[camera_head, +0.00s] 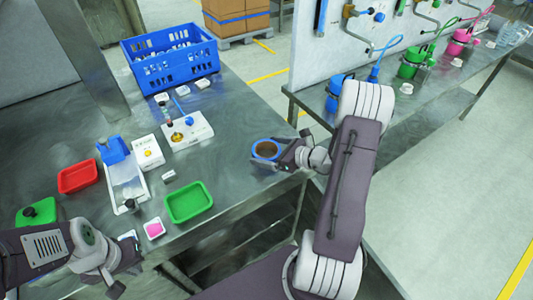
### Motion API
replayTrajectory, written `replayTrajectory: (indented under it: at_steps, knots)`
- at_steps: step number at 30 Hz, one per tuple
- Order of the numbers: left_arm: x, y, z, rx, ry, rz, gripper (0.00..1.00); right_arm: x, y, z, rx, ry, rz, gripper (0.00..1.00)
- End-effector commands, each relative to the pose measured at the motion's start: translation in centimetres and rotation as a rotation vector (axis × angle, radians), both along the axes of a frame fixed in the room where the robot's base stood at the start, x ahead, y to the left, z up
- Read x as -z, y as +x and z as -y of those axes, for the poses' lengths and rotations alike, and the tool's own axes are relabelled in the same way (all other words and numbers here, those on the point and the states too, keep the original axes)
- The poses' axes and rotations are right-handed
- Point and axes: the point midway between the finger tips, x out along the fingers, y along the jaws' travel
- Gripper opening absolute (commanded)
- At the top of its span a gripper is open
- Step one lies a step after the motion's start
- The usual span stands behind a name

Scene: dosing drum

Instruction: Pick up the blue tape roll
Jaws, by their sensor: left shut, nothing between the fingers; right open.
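The blue tape roll (266,144) has a brown inside and lies near the right edge of the metal table. My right gripper (276,152) reaches in from the right with its fingers open, at the right side of the roll. Whether a finger touches the roll or stands beside it, I cannot tell. My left gripper (128,272) is low at the left, at the table's front edge. It is shut and empty, away from the roll.
A green tray (188,218) and a red tray (78,190) lie left of the roll. A blue crate (135,62) of small items stands behind. A white board with a brass-coloured part (190,131) lies nearer. The table between the roll and crate is mostly clear.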

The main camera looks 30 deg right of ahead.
Motion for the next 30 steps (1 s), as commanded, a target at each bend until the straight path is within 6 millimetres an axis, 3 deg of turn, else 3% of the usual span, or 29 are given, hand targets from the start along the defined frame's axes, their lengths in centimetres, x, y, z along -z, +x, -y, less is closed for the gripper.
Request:
replayTrajectory:
  at_steps: [8,14,15,23,30]
  knots:
    - [0.0,0.0,0.0,0.000,0.000,0.000,0.00,0.3,0.6,-0.3,0.001,-0.001,-0.001,1.00]
    - [0.0,0.0,0.0,0.000,0.000,0.000,0.00,0.3,0.6,-0.3,0.001,-0.001,-0.001,0.47]
    - [0.0,0.0,0.0,0.000,0.000,0.000,0.00,0.2,0.6,-0.3,0.001,0.000,0.000,0.44]
    - [-0.1,0.0,0.0,0.000,0.000,0.000,0.00,-0.1,0.6,-0.3,0.000,-0.002,0.001,0.44]
    - [-0.7,0.0,0.0,0.000,0.000,0.000,0.00,-3.8,0.6,-0.2,0.000,-0.005,0.006,0.44]
